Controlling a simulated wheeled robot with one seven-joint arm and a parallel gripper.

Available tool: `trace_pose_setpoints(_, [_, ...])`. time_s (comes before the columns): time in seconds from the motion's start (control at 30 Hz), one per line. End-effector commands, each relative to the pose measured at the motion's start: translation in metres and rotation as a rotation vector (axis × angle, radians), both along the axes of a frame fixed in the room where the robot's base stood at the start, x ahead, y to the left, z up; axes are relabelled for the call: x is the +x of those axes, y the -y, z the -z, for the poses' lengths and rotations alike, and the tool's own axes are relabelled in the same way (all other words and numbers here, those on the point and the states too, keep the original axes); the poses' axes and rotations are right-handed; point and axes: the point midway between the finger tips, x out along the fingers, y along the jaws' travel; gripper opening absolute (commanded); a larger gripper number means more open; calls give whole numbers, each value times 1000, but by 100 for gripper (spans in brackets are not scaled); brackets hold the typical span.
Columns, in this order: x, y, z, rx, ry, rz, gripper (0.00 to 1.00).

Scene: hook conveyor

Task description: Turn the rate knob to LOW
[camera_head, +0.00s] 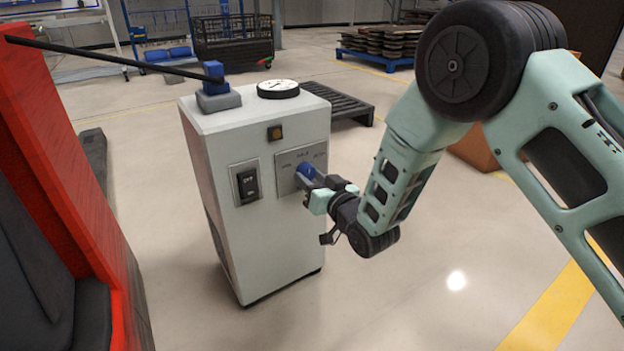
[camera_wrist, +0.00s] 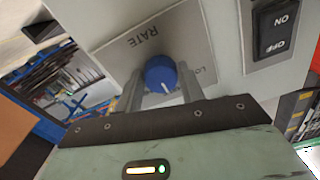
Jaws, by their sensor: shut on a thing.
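The blue rate knob (camera_head: 306,171) sits on a grey plate (camera_head: 288,160) on the front of a white cabinet (camera_head: 230,248). In the wrist view the blue knob (camera_wrist: 161,74) has a white pointer line, and the plate (camera_wrist: 199,45) shows the word RATE upside down. Part of a label, "LO", shows at the plate's right edge there. My gripper (camera_head: 308,184) reaches the knob from the right. In the wrist view its two fingers (camera_wrist: 162,88) stand on either side of the knob, shut on it. The plate's other label is hidden or too small to read.
A black ON/OFF rocker switch (camera_head: 247,184) sits left of the plate, with an amber lamp (camera_head: 274,133) above. A round gauge (camera_head: 278,89) and a blue lever block (camera_head: 214,78) are on top. A red structure (camera_head: 60,150) stands at left. Floor in front is clear.

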Motion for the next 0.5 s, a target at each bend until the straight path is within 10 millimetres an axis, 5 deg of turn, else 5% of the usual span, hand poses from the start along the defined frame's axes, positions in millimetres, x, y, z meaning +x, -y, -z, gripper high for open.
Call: trace_pose_setpoints(0.5, [0,1,-1,-310,206,-1,16])
